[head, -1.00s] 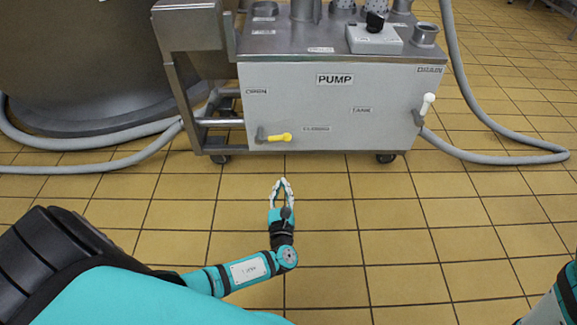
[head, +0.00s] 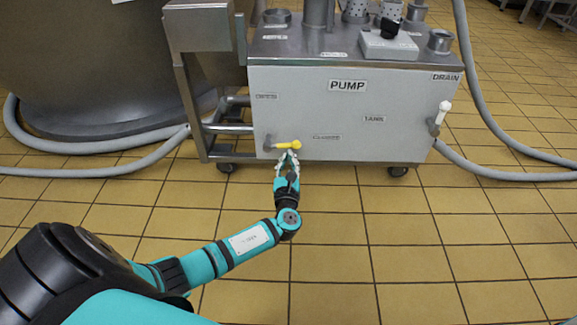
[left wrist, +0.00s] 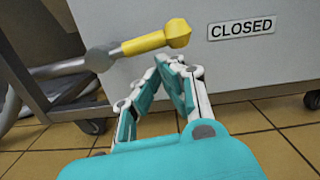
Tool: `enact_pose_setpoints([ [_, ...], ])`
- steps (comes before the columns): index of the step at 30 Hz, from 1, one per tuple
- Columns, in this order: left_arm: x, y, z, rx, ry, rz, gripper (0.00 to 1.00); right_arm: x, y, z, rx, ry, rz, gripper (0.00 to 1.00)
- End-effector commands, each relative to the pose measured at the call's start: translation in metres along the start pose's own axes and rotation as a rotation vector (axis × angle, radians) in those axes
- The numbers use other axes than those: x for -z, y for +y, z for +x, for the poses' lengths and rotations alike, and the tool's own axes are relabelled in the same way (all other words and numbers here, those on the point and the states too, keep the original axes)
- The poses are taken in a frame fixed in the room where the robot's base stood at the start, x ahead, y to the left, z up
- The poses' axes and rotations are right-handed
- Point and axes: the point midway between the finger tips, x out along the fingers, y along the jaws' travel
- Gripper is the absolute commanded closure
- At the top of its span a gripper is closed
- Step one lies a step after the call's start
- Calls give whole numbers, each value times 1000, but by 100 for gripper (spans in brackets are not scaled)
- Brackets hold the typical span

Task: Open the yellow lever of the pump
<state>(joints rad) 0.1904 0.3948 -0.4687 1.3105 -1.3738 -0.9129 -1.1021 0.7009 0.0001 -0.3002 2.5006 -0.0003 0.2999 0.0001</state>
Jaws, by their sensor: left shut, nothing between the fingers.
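The pump (head: 350,110) is a grey wheeled box with labels on its front. Its yellow lever (head: 287,145) lies about level at the lower left of the front, its yellow end pointing right toward the CLOSED label (head: 326,137). In the left wrist view the yellow lever (left wrist: 152,41) runs from its grey pivot to the upper middle, beside the CLOSED label (left wrist: 241,29). My left gripper (head: 288,155) is just below the lever's yellow end; it also shows in the left wrist view (left wrist: 172,62), fingertips together and empty. Whether it touches the lever I cannot tell. My right gripper is out of view.
A white-handled lever (head: 443,112) is at the pump's right, under the DRAIN label. A grey hose (head: 95,146) runs along the floor at left, another (head: 500,172) at right. A large vat (head: 110,75) stands at left. The tiled floor (head: 400,255) in front is clear.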

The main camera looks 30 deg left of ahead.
Motion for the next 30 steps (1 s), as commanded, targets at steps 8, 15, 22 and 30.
enact_pose_setpoints([
  [8, 0, 0, 0, 0, 0, -2, 100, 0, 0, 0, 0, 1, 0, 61],
  [15, -2, -2, 0, -2, 1, -45, 100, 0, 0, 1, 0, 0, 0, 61],
  [22, -4, -2, 0, -4, 1, -77, 100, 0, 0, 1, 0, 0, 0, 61],
  [30, -7, -4, 0, -6, 0, -125, 100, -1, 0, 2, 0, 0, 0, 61],
])
